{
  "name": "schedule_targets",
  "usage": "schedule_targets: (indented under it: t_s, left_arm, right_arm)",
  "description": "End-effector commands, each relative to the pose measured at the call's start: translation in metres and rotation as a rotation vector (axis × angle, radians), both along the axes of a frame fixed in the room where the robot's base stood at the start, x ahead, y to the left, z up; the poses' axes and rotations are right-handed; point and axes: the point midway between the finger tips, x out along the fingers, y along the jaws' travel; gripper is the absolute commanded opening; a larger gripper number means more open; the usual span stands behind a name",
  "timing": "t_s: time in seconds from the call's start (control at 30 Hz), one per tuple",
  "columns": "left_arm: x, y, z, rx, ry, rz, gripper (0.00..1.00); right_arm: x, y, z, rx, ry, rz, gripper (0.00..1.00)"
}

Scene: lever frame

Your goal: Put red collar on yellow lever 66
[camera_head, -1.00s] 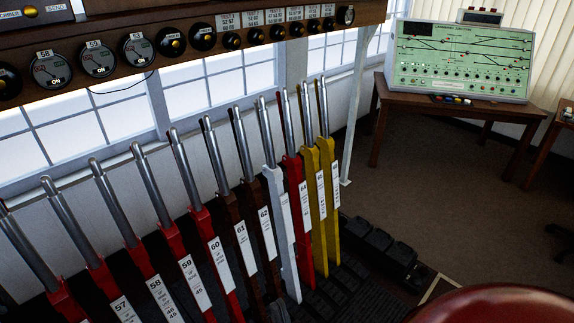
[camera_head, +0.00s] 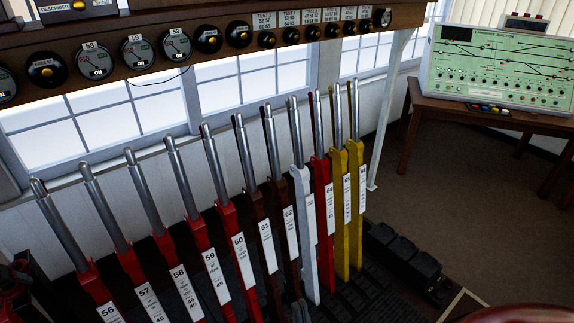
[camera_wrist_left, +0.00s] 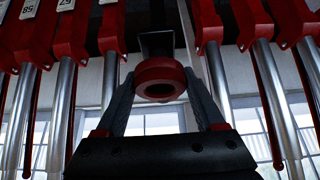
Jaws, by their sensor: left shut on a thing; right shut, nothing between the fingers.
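Yellow lever 66 (camera_head: 356,240) is the rightmost lever in the head view, upright, with a bare metal handle and a white label. Yellow lever 65 (camera_head: 340,240) stands just left of it. The red collar (camera_wrist_left: 160,72), a thick ring with a dark hole, shows in the left wrist view. My left gripper (camera_wrist_left: 162,88) is shut on it, one finger on each side, in front of red levers. The head view does not show the collar clearly.
Red, brown and white levers (camera_head: 303,230) stand in a close row left of the yellow ones. A wooden instrument shelf (camera_head: 200,75) hangs above. A thin white post (camera_head: 388,110) stands right of lever 66. The floor (camera_head: 440,180) beyond is open.

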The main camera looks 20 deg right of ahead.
Motion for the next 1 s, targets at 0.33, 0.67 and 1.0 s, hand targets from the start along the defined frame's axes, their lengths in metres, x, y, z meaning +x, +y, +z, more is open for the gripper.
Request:
schedule_targets:
  t_s: [0.33,0.67,1.0]
  left_arm:
    - [0.0,0.0,0.032,0.001,-0.002,0.001,0.22]
    - [0.0,0.0,0.059,0.0,-0.001,0.001,0.22]
    - [0.0,0.0,0.059,0.0,0.001,0.001,0.22]
  right_arm:
    - [0.0,0.0,-0.001,0.0,0.0,0.0,0.0]
    - [0.0,0.0,0.001,0.0,0.0,0.0,0.0]
    - [0.0,0.0,0.001,0.0,0.0,0.0,0.0]
